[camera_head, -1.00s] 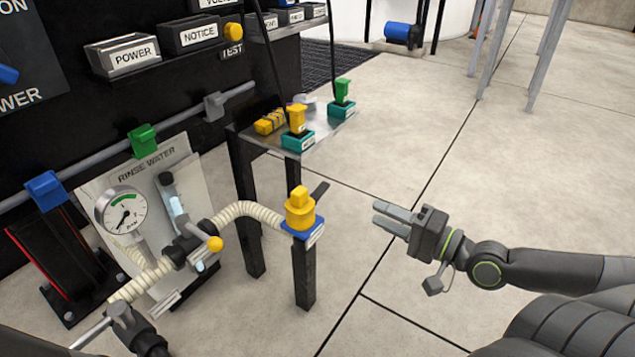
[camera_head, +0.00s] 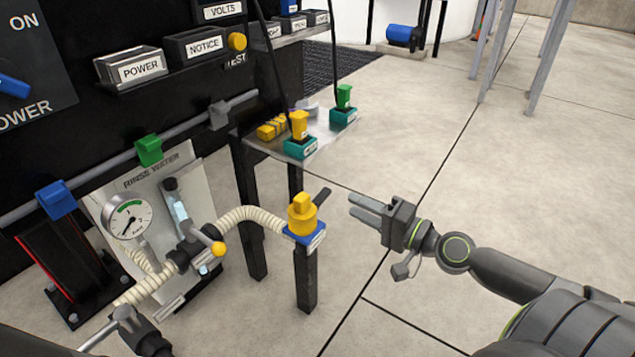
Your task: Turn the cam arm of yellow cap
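The yellow cap (camera_head: 302,213) sits on a blue base on top of a short dark post, at the end of a ribbed cream hose. Its dark cam arm (camera_head: 322,196) sticks out from the cap to the upper right. My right gripper (camera_head: 357,209) is to the right of the cap and cam arm, its two grey fingers pointing left toward them. The fingers show a gap between them and nothing in it. My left gripper (camera_head: 103,330) is at the lower left, partly cut by the frame edge; its finger opening is not clear.
A rinse water panel (camera_head: 108,198) with a gauge (camera_head: 129,219) and a yellow-knobbed valve (camera_head: 218,248) stands left of the post. A metal shelf (camera_head: 322,133) with teal-based connectors is behind the cap.

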